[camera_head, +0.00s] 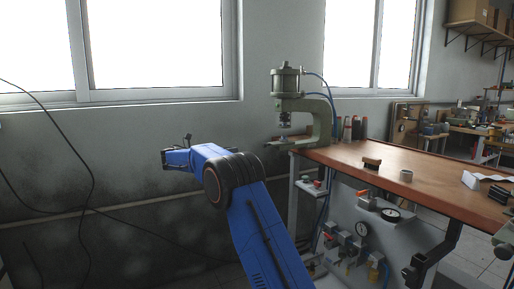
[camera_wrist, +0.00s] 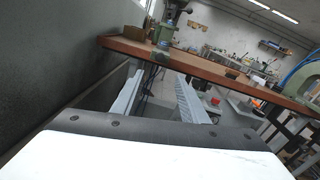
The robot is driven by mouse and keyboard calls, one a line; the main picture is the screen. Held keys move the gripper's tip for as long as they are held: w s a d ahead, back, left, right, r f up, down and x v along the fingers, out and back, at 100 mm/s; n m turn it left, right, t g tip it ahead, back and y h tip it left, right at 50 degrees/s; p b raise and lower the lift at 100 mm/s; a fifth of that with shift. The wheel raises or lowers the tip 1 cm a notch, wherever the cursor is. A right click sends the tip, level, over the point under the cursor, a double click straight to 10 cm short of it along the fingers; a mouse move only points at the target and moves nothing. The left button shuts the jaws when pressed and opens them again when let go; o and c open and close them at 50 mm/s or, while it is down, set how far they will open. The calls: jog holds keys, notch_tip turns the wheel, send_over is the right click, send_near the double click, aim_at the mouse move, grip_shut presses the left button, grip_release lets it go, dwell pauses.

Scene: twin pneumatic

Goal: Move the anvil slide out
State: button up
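A pale green C-frame press (camera_head: 321,113) stands at the left end of the wooden bench, with a cylinder on top and a ram in its throat. Low under the ram a flat plate (camera_head: 284,142) juts to the left; it looks like the anvil slide, but its details are too small to tell. My gripper (camera_wrist: 158,92) shows two grey fingers set apart with nothing between them in the wrist view. In the head view my arm's end is left of the press and apart from it; the fingers are not clear there.
The wooden bench top (camera_head: 425,171) carries a small brown block (camera_head: 372,163) and a grey cup-like part (camera_head: 406,176). Gauges and valves sit on a panel (camera_head: 365,240) below. A wall with windows and a dark hanging cable (camera_head: 88,165) lies behind my arm.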

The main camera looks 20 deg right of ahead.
aim_at(263, 145)
jog(key=d, duration=0.5)
jog(key=w+d, duration=0.1)
jog(key=d, duration=1.1)
jog(key=shift+w+d, duration=0.1)
jog(key=shift+w, duration=0.2)
